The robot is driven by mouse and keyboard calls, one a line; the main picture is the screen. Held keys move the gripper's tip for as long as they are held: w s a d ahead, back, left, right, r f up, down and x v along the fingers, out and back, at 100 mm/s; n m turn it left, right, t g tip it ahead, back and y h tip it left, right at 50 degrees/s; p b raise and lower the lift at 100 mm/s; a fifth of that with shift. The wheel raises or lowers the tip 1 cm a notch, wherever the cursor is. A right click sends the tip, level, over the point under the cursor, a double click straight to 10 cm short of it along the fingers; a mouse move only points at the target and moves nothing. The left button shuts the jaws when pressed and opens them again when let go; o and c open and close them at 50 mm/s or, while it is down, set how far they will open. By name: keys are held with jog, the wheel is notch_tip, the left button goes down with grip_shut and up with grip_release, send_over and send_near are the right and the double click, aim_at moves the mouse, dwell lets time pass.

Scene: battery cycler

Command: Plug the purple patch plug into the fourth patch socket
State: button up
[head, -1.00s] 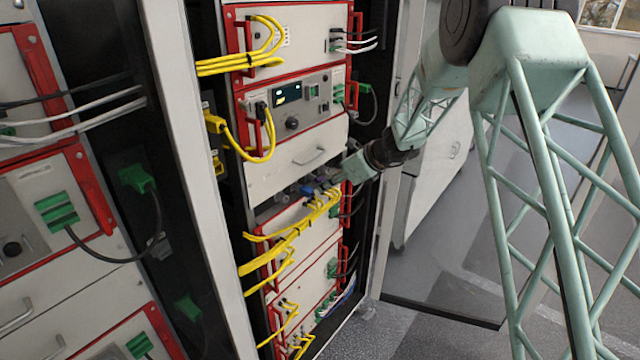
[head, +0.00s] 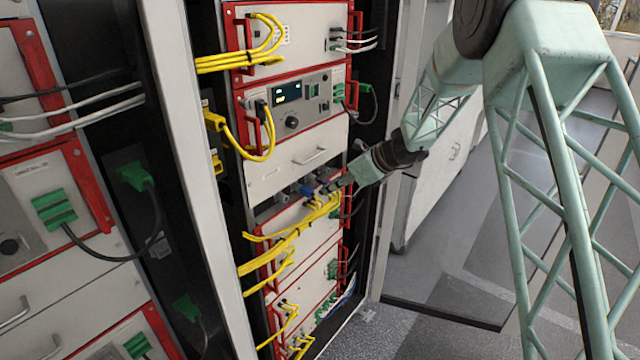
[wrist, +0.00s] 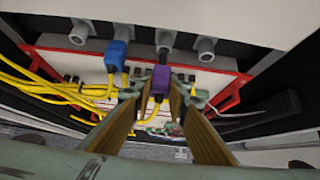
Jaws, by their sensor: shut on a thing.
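The purple patch plug (wrist: 160,80) is upright between the fingertips of my gripper (wrist: 160,96), which is shut on it. Its dark tip points up at a grey patch socket (wrist: 165,40), the third from the left in the wrist view. I cannot tell whether they touch. The rightmost visible socket (wrist: 207,48) is empty. A blue plug (wrist: 117,55) sits at the second socket from the left. The leftmost visible socket (wrist: 80,33) is empty. In the head view my gripper (head: 335,187) is at the rack's socket row; the purple plug is not clear there.
Yellow cables (head: 290,240) hang in a bundle left of and below my gripper. Red-framed units (head: 290,110) fill the rack above and below. The rack's white left post (head: 200,150) stands beside them. Open floor (head: 450,250) lies right of the rack.

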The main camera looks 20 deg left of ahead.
jog(key=shift+s+d+b, duration=0.2)
jog(key=shift+d+b, duration=0.1)
jog(key=shift+d, duration=0.4)
jog(key=shift+s+d+b, duration=0.15)
jog(key=shift+d+b, duration=0.1)
jog(key=shift+d, duration=0.45)
dwell(0.5)
jog(key=w+d+p, duration=0.5)
jog(key=w+p, duration=0.1)
jog(key=p, duration=0.1)
jog(key=shift+w+d, duration=0.15)
dwell(0.4)
jog(key=shift+a, duration=0.2)
dwell(0.4)
jog(key=shift+w+a+p, duration=0.25)
jog(key=shift+a+p, duration=0.2)
jog(key=shift+a, duration=0.45)
jog(key=shift+w+a+p, duration=0.25)
jog(key=shift+a+p, duration=0.15)
jog(key=shift+a, duration=0.45)
jog(key=shift+w+a+p, duration=0.25)
jog(key=shift+a+p, duration=0.2)
jog(key=shift+a, duration=0.45)
jog(key=shift+b, duration=0.45)
dwell(1.1)
